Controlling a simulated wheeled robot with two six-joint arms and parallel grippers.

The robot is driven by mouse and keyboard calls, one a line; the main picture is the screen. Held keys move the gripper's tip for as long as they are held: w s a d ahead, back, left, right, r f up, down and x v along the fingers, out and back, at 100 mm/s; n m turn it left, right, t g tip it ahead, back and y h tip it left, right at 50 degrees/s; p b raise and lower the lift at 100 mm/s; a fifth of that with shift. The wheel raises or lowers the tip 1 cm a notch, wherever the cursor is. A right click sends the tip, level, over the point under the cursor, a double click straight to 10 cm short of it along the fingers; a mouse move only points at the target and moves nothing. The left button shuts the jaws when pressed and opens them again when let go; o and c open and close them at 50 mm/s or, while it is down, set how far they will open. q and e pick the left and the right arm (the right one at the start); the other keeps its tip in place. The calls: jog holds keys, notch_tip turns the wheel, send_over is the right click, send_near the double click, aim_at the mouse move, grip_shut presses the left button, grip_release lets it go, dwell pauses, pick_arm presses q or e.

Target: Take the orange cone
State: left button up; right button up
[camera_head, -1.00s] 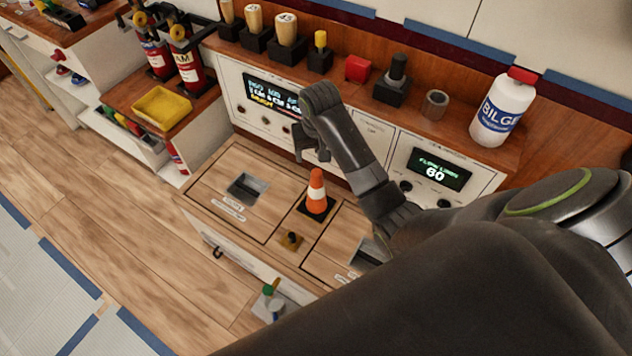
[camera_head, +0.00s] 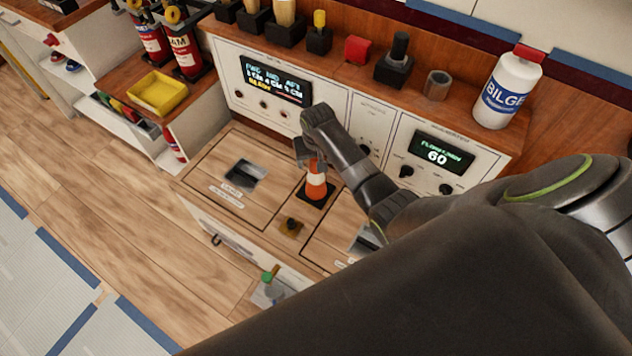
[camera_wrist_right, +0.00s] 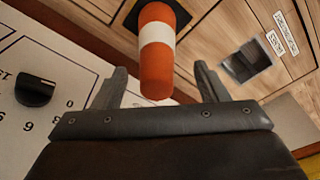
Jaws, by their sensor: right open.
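The orange cone (camera_head: 316,186), with a white band and a dark square base, stands upright on the wooden counter top. My right gripper (camera_head: 308,156) is just above and behind the cone in the head view and partly covers its top. In the right wrist view the cone (camera_wrist_right: 157,50) shows between the two open fingers of my right gripper (camera_wrist_right: 160,88), with its tip toward the palm. The fingers have a gap on each side of the cone. My left gripper is not in view.
Behind the cone is a white control panel (camera_head: 228,62) with displays and knobs. A shelf above it holds a lever block (camera_head: 395,66), a grey cup (camera_head: 437,84) and a white bottle (camera_head: 506,90).

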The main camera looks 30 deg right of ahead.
aim_at(316, 175)
jog(key=shift+w+d+f+b, duration=0.15)
jog(key=shift+f+b, duration=0.05)
jog(key=shift+f, duration=0.65)
jog(key=shift+w+d+f+b, duration=0.1)
jog(key=shift+w+f+b, duration=0.05)
jog(key=shift+f, duration=0.7)
jog(key=shift+c, duration=0.4)
grip_shut()
